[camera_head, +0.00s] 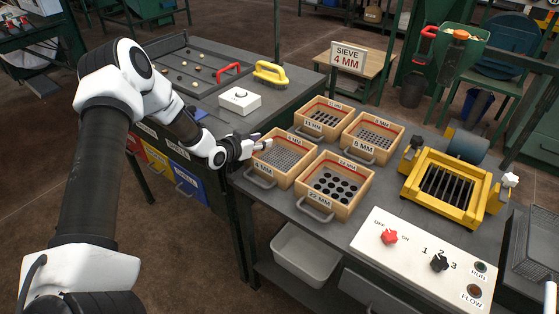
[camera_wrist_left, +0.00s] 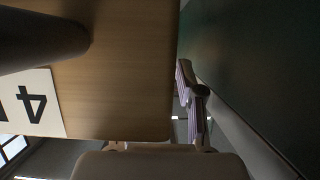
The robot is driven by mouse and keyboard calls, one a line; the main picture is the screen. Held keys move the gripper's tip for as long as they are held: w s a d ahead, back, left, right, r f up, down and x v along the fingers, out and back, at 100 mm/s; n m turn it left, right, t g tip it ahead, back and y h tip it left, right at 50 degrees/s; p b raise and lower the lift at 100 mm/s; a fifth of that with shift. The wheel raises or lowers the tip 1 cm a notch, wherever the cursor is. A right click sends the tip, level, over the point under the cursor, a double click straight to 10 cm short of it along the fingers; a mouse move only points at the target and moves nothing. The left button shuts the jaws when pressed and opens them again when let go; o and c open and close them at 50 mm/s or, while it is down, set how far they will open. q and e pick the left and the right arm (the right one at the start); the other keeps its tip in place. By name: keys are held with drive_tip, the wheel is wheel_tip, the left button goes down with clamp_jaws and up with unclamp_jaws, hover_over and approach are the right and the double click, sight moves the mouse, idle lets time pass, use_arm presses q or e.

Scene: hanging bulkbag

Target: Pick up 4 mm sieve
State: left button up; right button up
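The 4 mm sieve (camera_head: 284,157) is a wooden box with a fine mesh, a grey front handle and a "4 MM" label. It sits at the left of a group of sieves on the grey bench. My left gripper (camera_head: 264,144) is at the left rear corner of its rim. In the left wrist view, the sieve's wooden wall (camera_wrist_left: 120,80) fills the left half, with a "4" label and a dark handle. Purple-striped finger pads of my left gripper (camera_wrist_left: 190,100) show beside that wall; their gap and any contact are unclear. My right gripper is not in view.
Beside it stand the 22 mm sieve (camera_head: 335,184), the 8 mm sieve (camera_head: 372,137) and another sieve (camera_head: 322,118). A yellow sieve shaker (camera_head: 445,188) and a white control panel (camera_head: 425,255) are to the right. A sign (camera_head: 348,57) reads "SIEVE 4 MM".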

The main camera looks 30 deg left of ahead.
use_arm(q)
clamp_jaws()
drive_tip(key=shift+r, duration=0.1)
